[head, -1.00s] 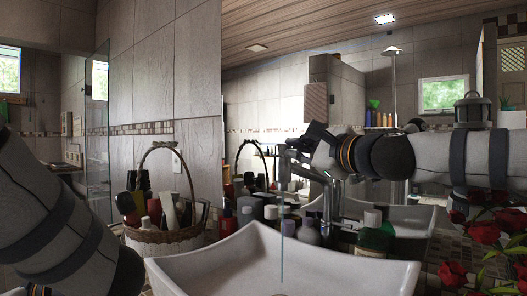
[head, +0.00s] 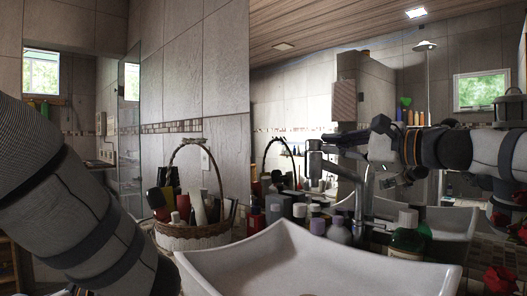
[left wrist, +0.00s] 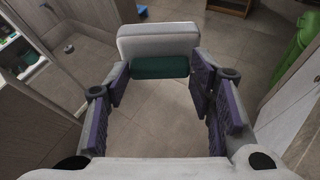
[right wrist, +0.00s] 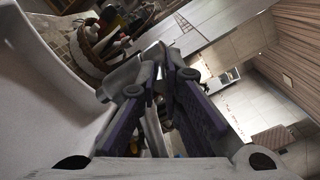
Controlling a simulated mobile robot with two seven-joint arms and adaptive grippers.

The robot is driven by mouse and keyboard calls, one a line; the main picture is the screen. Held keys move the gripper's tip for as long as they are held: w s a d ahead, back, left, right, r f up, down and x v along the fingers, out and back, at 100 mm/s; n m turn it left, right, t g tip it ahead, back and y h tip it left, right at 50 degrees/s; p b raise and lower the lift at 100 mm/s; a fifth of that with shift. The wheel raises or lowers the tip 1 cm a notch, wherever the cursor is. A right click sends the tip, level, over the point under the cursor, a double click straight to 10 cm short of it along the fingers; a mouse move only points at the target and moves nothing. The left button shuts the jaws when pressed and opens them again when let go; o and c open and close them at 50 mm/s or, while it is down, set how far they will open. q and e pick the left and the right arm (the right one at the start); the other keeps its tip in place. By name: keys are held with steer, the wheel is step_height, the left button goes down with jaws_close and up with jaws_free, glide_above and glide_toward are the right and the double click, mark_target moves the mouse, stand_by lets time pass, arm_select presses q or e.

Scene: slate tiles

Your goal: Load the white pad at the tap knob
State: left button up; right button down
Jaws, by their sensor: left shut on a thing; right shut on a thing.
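The white pad (left wrist: 158,40), a thick block with a dark green layer (left wrist: 160,68) on its near side, sits between the fingers of my left gripper (left wrist: 160,82) in the left wrist view. The left gripper is shut on it, held over the tiled floor; the head view shows only that arm. The metal tap (head: 366,190) stands behind the white basin (head: 300,262). My right gripper (head: 352,140) is at the tap's top, shut on the tap knob, which its fingers mostly hide. In the right wrist view the right gripper (right wrist: 150,82) has its fingers close together around grey metal.
A wicker basket (head: 195,238) of toiletries stands left of the basin. Several bottles stand behind it, and a green bottle (head: 406,240) is right of the tap. A mirror backs the counter. Red flowers (head: 500,278) are at the lower right. A green object (left wrist: 296,50) stands near the left gripper's floor area.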

steer(key=c, duration=1.7)
jaws_free()
steer(key=shift+d+r, duration=0.1)
steer(key=shift+r, duration=0.2)
steer(key=shift+f, duration=0.15)
steer(key=v, duration=1.2)
